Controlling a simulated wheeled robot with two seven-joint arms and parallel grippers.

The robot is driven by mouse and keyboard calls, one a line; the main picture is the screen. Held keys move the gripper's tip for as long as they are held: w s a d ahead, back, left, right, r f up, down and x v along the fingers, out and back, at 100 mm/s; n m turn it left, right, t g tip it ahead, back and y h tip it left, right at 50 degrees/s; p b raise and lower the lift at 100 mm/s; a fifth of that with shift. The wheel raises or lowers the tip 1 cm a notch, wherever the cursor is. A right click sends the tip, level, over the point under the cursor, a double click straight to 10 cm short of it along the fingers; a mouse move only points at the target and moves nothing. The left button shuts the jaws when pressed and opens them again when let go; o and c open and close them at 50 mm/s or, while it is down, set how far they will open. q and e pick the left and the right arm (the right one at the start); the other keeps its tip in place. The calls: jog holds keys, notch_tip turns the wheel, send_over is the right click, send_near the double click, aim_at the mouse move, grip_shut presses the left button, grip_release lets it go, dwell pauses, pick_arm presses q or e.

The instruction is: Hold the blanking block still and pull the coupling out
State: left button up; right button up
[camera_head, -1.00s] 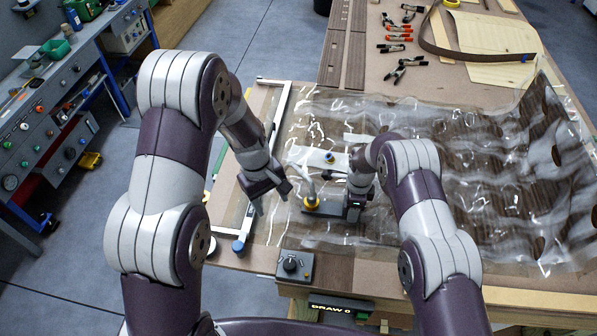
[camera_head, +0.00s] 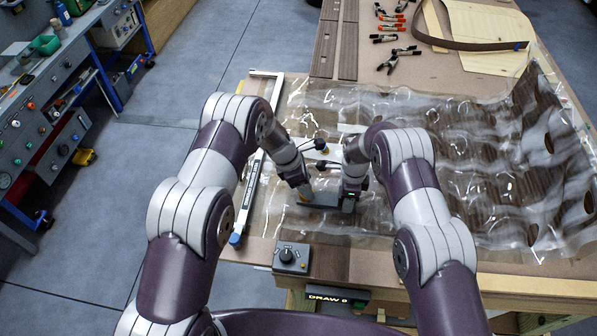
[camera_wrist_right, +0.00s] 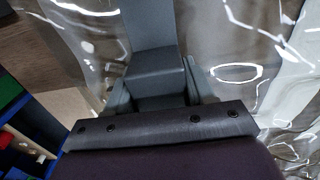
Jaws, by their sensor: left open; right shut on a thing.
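The grey blanking block (camera_head: 325,200) lies near the front left of the clear vacuum bag. My right gripper (camera_head: 350,203) is shut on its right part. In the right wrist view the grey block (camera_wrist_right: 157,78) sits between the two fingers.
The wrinkled clear bag (camera_head: 480,150) covers dark veneer on the table. A white bar with a blue end (camera_head: 236,238) lies along the left edge. A control box with a knob (camera_head: 291,257) stands at the front edge. Clamps (camera_head: 390,30) lie at the back.

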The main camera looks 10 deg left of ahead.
aim_at(311, 181)
pick_arm(q)
jog(key=shift+d+f, duration=0.15)
jog(key=shift+f, duration=0.3)
jog(key=c, duration=1)
grip_shut()
jog(key=shift+r, duration=1.95)
jog(key=shift+w, duration=0.1)
pick_arm(e)
jog(key=o, duration=1.1)
jog(key=shift+o, duration=0.2)
